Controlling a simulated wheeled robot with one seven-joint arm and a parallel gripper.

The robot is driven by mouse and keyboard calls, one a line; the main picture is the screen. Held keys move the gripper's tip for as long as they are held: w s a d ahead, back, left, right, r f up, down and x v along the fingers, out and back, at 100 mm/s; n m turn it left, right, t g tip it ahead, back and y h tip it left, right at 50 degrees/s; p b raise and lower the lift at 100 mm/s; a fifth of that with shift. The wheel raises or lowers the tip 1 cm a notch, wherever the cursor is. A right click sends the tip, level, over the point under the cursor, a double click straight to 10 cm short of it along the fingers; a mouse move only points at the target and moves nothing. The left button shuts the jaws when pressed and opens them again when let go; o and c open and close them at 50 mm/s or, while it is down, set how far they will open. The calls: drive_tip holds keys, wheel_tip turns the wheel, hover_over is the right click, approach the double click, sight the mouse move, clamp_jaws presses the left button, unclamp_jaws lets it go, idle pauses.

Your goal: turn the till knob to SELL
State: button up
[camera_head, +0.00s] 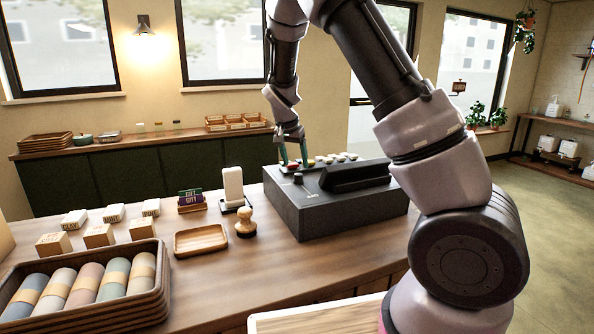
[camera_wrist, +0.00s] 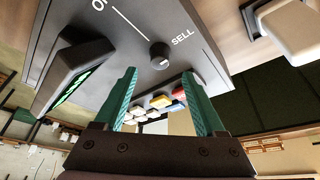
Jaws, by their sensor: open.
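The dark grey till (camera_head: 330,205) stands on the wooden counter. Its small black round knob (camera_wrist: 160,55) is on the top face, beside the printed word SELL (camera_wrist: 182,37); another label, partly cut off, is at the top left. The knob also shows in the head view (camera_head: 298,178). I cannot tell clearly which way the knob points. In the wrist view the fingertips (camera_wrist: 160,72) are spread with the knob just beyond the gap. I see no contact.
Several coloured keys (camera_wrist: 160,103) and a raised dark display (camera_wrist: 75,75) are on the till, close to the fingers. A white device on a stand (camera_head: 233,187), a wooden stamp (camera_head: 245,222) and a small tray (camera_head: 201,240) stand left of the till.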

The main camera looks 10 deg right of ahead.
drive_tip(key=v, duration=0.5)
drive_tip(key=shift+s+r, duration=0.1)
drive_tip(key=shift+r, duration=0.05)
drive_tip(key=s+d+r+n+t+y, duration=0.1)
drive_tip(key=s+d+r+y, duration=0.25)
drive_tip(key=s+r, duration=0.6)
drive_tip(key=s+d+r+t+y, duration=0.15)
drive_tip(key=s+d+r, duration=0.4)
drive_tip(key=s, duration=0.65)
drive_tip(key=s+r+n+t, duration=0.1)
drive_tip(key=s+r, duration=0.1)
drive_tip(key=s, duration=0.8)
drive_tip(key=shift+a+n, duration=0.3)
drive_tip(key=shift+n, duration=0.1)
drive_tip(key=shift+w, duration=0.1)
